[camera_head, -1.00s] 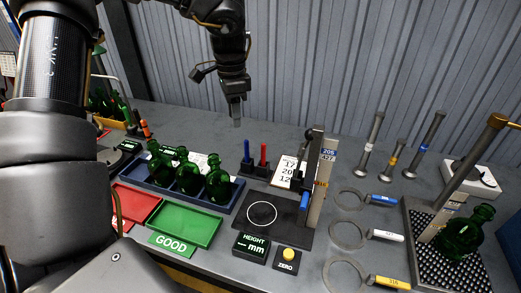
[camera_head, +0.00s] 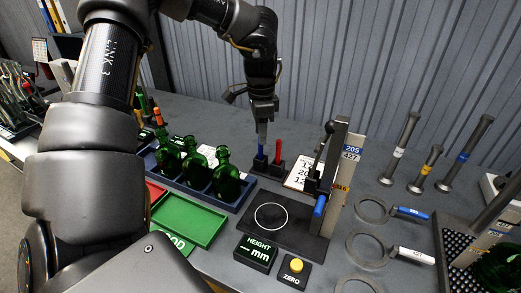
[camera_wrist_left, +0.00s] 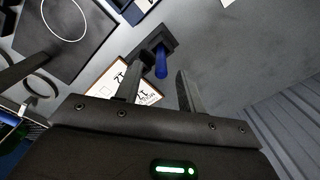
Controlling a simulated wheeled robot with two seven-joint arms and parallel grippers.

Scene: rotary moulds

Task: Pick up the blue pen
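The blue pen (camera_head: 260,151) stands upright in a small black holder (camera_head: 264,167) on the grey bench, beside a red pen (camera_head: 278,150). My left gripper (camera_head: 261,126) points down just above the blue pen. In the left wrist view, the blue pen (camera_wrist_left: 161,63) appears between the two spread fingers of my left gripper (camera_wrist_left: 161,72). Clear space shows on its right side; the gripper is open and holds nothing. I cannot tell whether a finger touches the pen. My right gripper is not in view.
Green bottles (camera_head: 196,170) stand in a blue tray left of the holder. A printed card (camera_head: 300,172) lies just right of it, and a height gauge (camera_head: 342,180) rises beyond. A green tray (camera_head: 190,219) lies in front. The bench behind the holder is clear.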

